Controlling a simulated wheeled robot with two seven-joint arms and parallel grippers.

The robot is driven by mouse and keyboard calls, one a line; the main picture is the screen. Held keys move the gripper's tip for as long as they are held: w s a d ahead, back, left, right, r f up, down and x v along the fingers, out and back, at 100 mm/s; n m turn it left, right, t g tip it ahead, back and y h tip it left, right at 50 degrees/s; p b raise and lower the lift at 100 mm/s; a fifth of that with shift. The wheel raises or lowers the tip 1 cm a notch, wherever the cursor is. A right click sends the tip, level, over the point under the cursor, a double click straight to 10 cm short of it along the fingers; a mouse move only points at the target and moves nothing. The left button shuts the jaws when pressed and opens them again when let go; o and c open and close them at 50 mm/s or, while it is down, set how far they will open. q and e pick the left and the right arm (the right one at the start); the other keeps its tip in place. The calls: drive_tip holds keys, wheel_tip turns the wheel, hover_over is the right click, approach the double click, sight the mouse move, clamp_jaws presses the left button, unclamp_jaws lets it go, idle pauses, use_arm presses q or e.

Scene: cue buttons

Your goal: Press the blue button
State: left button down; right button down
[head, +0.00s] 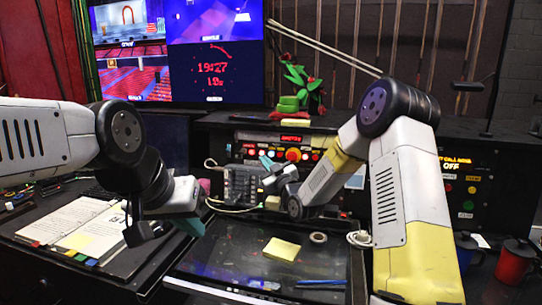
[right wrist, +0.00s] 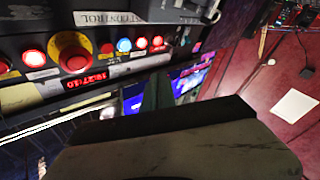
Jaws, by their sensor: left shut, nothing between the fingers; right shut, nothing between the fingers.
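In the right wrist view, the blue button (right wrist: 124,45) is a small lit cyan-blue round button on the dark control panel. It sits in a row between small red buttons, to the right of a big red button with a yellow collar (right wrist: 72,52). My right gripper (head: 267,168) is shut and empty, in front of the button panel at the back of the desk. Its dark green fingertips (right wrist: 158,92) show below the button row, apart from the blue button. My left gripper (head: 192,226) is shut and empty, low over the desk beside the open binder.
An open binder (head: 85,232) lies at left. A yellow note pad (head: 282,249) and a tape roll (head: 318,238) lie on the dark desk top.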

drive_tip(key=shift+w+d+f, duration=0.2)
drive_tip(key=shift+w+d, duration=0.1)
drive_tip(key=shift+w, duration=0.8)
drive_tip(key=shift+w+d+f, duration=0.15)
drive_tip(key=shift+w+d, duration=0.15)
drive_tip(key=shift+w, duration=0.85)
drive_tip(key=shift+w+d+f, duration=0.2)
drive_tip(key=shift+w+d, duration=0.1)
drive_tip(key=shift+w, duration=0.8)
drive_tip(key=shift+w, duration=0.35)
drive_tip(key=shift+w+d+f, duration=0.1)
drive_tip(key=shift+w+d, duration=0.1)
drive_tip(key=shift+w, duration=0.2)
drive_tip(key=shift+s, duration=0.1)
drive_tip(key=shift+s+a, duration=0.25)
drive_tip(key=shift+s, duration=0.45)
drive_tip(key=shift+s, duration=0.1)
drive_tip(key=s, duration=0.3)
drive_tip(key=s+a+r, duration=0.1)
drive_tip(key=shift+s+a, duration=0.1)
drive_tip(key=shift+s, duration=0.2)
